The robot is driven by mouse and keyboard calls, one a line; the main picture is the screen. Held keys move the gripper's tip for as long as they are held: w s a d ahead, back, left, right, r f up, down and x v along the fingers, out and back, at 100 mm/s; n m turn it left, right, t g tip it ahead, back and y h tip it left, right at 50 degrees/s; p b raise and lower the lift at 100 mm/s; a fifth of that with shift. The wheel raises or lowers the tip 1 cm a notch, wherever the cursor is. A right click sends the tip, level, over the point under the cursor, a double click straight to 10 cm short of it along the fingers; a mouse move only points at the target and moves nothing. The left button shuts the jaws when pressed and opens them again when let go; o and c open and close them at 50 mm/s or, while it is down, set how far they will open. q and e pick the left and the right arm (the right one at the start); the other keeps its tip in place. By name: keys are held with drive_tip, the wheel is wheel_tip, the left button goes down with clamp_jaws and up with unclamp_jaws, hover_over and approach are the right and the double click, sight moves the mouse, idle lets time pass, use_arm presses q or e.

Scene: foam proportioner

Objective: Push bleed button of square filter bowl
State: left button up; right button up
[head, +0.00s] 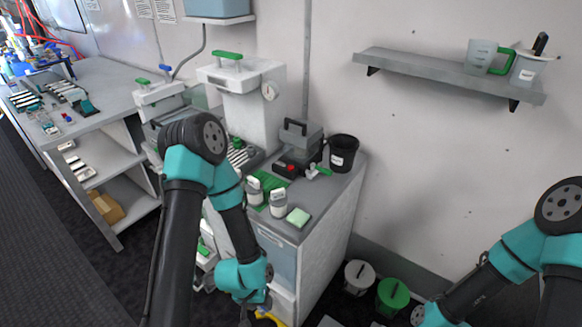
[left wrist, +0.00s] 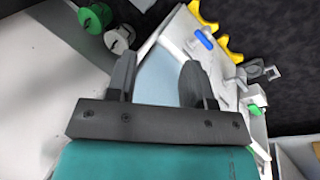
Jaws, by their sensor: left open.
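My left gripper (left wrist: 159,64) is open, with nothing between its fingers in the left wrist view. A pale blue panel (left wrist: 160,82) shows behind the gap. Right of the fingers is a white body with a blue part (left wrist: 204,40), yellow pieces (left wrist: 230,46) at its edge and a green knob (left wrist: 258,100) lower right. I cannot tell for sure which part is the square filter bowl or its bleed button. In the head view, my left arm reaches down in front of the cabinet (head: 327,225), close to a yellow piece (head: 268,318). My right gripper is out of frame.
White and green lidded buckets (head: 359,276) (head: 392,295) stand on the floor right of the cabinet. Jars (head: 278,203), a green sponge (head: 299,217) and a black cup (head: 342,152) crowd the cabinet top. A wall shelf (head: 450,75) holds a jug.

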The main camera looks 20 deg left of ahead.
use_arm(q)
clamp_jaws()
idle(1.5)
